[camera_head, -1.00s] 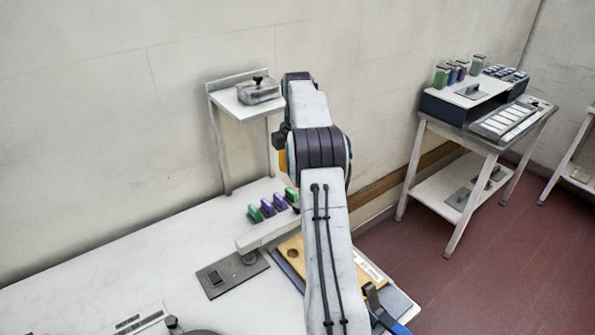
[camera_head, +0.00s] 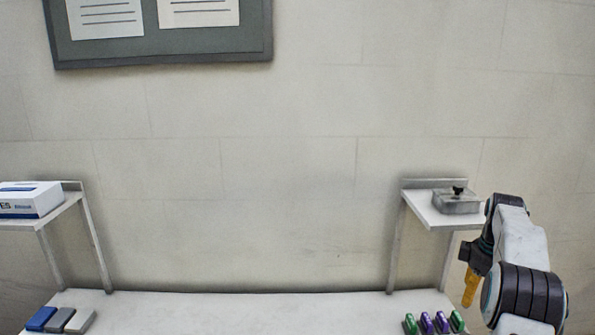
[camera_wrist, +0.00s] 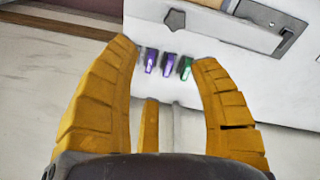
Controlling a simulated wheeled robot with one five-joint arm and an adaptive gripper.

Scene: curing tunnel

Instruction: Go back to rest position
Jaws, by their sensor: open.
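My arm stands at the right of the head view, bent over, with my gripper (camera_head: 470,288) pointing down near the right-hand shelf. In the wrist view my gripper (camera_wrist: 165,70) shows two yellow fingers spread apart with nothing held between them. Beyond the fingertips, on the white bench, purple pieces and a green piece (camera_wrist: 186,68) stand in a row. The same row of green and purple pieces (camera_head: 434,322) shows at the bottom of the head view, below and left of my gripper. The fingers are apart from the pieces as far as I can see.
A white shelf (camera_head: 428,212) beside my arm bears a grey lidded box (camera_head: 457,201). A left shelf (camera_head: 62,208) bears a white-and-blue box (camera_head: 30,200). Blue, grey and white blocks (camera_head: 60,320) lie at the bench's left. The bench's middle (camera_head: 240,312) is clear.

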